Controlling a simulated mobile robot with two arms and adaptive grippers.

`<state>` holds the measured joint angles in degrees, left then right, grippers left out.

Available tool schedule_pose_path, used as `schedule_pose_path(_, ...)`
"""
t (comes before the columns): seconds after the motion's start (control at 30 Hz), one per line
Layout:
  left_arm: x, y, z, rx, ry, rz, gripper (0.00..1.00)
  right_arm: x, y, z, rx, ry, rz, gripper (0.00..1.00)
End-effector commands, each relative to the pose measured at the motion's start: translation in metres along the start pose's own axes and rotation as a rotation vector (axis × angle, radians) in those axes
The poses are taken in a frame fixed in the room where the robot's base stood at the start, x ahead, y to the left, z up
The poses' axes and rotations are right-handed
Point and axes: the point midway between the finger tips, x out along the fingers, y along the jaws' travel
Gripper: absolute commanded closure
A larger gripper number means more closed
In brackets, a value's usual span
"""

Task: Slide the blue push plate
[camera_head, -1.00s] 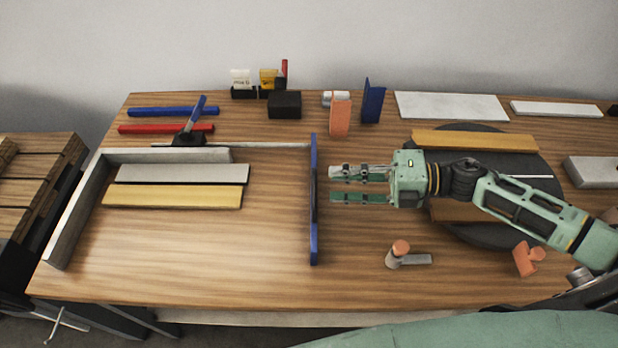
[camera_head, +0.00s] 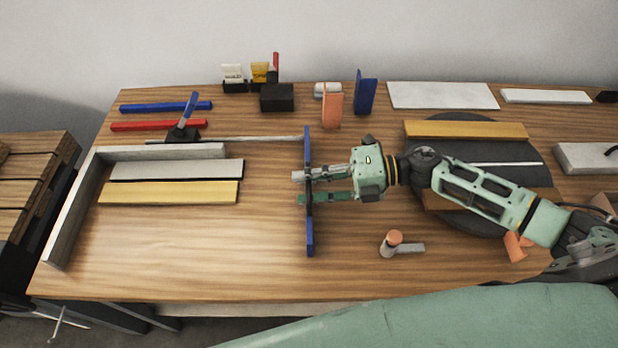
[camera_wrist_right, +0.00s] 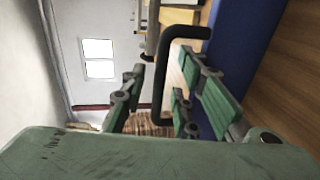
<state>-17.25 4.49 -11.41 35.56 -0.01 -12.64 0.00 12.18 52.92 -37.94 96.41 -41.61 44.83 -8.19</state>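The blue push plate (camera_head: 309,238) stands upright on edge near the middle of the wooden table, its long side running front to back. In the right wrist view the blue plate (camera_wrist_right: 232,45) shows with a black bar handle. My right gripper (camera_head: 301,188) reaches in from the right, its fingers across the plate's middle. It also shows in the right wrist view (camera_wrist_right: 163,75), its fingers apart with the handle (camera_wrist_right: 162,85) between them. I cannot tell whether a finger touches the handle. My left gripper is out of view.
Left of the plate lie a grey strip (camera_head: 178,169) and a yellow strip (camera_head: 170,192), beside an L-shaped metal fence (camera_head: 75,205). A thin rod (camera_head: 255,139) runs behind. An orange-topped knob (camera_head: 393,240) stands in front right. The table's front left is clear.

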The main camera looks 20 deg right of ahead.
Motion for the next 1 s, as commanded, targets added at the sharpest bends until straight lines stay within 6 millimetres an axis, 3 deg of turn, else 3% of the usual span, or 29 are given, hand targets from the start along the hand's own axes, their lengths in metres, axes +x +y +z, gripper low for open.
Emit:
schedule_pose_path(0.1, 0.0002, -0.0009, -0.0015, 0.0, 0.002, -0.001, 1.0, -0.0002, -0.0002, 0.0, 0.0, 0.0, 0.0, 0.73)
schedule_pose_path(0.4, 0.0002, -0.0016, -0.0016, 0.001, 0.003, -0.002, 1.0, -0.0004, -0.0002, -0.0001, 0.0, 0.0, 0.0, 0.99)
schedule_pose_path(1.0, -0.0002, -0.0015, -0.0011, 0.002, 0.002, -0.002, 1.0, 0.0022, 0.0007, -0.0002, 0.0, 0.001, 0.001, 1.0)
